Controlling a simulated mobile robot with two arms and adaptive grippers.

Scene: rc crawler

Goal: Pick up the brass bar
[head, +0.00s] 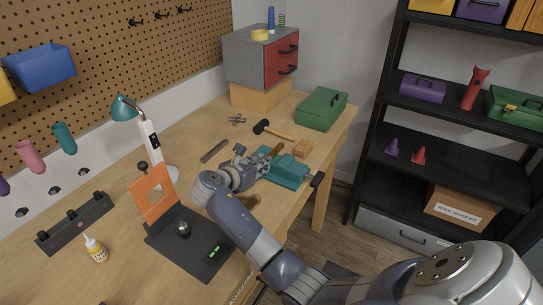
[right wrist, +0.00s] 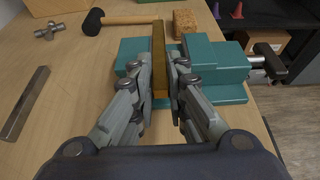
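The brass bar (right wrist: 159,55) is a long golden bar set between the jaws of the teal vise (right wrist: 225,70). In the head view its top shows (head: 276,151) above the vise (head: 285,172), partly behind my right gripper (head: 258,160). In the right wrist view my right gripper (right wrist: 161,65) has one finger on each side of the bar. The fingers are parted, with what looks like a narrow gap at each side; contact is hard to make out. My left gripper is not in view.
A grey metal bar (right wrist: 25,103) lies left of the vise. A hammer (head: 270,130), a wooden block (head: 302,147) and a green toolbox (head: 322,109) lie behind it. An orange panel on a black stand (head: 152,192) is at the left. The vise handle (head: 316,180) overhangs the table edge.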

